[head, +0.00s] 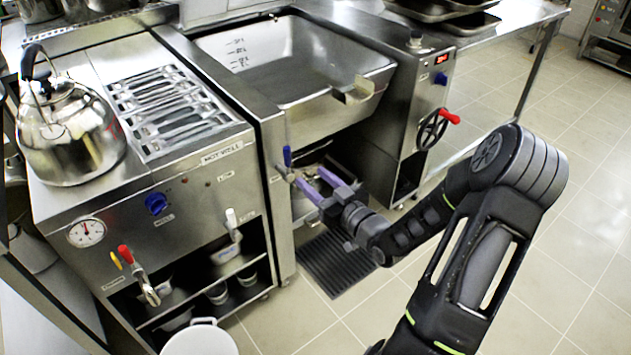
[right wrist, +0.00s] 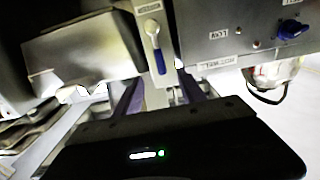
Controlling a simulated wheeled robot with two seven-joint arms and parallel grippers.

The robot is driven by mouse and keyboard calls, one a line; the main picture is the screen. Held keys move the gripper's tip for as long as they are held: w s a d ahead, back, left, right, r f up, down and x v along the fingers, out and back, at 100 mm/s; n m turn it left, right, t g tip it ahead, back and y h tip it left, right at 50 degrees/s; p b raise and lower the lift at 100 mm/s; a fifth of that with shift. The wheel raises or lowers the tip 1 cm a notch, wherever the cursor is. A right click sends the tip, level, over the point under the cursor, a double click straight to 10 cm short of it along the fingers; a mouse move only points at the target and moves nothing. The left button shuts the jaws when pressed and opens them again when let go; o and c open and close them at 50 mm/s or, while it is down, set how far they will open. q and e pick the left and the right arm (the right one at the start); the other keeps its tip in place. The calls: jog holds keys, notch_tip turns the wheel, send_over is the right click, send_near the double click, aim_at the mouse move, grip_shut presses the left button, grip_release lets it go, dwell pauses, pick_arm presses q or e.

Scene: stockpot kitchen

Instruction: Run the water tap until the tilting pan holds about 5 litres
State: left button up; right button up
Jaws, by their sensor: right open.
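The tilting pan (head: 345,62) is a wide steel basin with level marks on its inner left wall. I cannot make out any water level in it. The water tap (head: 287,158) has a blue lever and sits at the pan's front left corner; its lever also shows in the right wrist view (right wrist: 160,61), hanging down. My right gripper (head: 304,180) is open and empty, with its purple fingers just in front of the tap. In the right wrist view the fingers (right wrist: 160,78) stand to either side of the lever's lower end. I cannot tell if they touch it. My left gripper is out of view.
A hot well unit (head: 165,200) with a red-handled tap (head: 140,275) and kettle (head: 70,130) stands left. The pan's control column (head: 425,90) carries a red-knobbed handwheel (head: 432,130). A floor grate (head: 335,262) lies below the gripper. The tiled floor at right is clear.

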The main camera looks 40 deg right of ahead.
aim_at(290, 158)
jog(key=shift+w, duration=0.1)
jog(key=w+b, duration=0.2)
jog(key=w, duration=0.6)
jog(key=shift+w+f+b, duration=0.15)
jog(key=shift+w+b, duration=0.2)
jog(key=shift+w, duration=0.05)
jog(key=shift+w+d, duration=0.1)
jog(key=shift+w, duration=0.6)
grip_shut()
dwell(0.9)
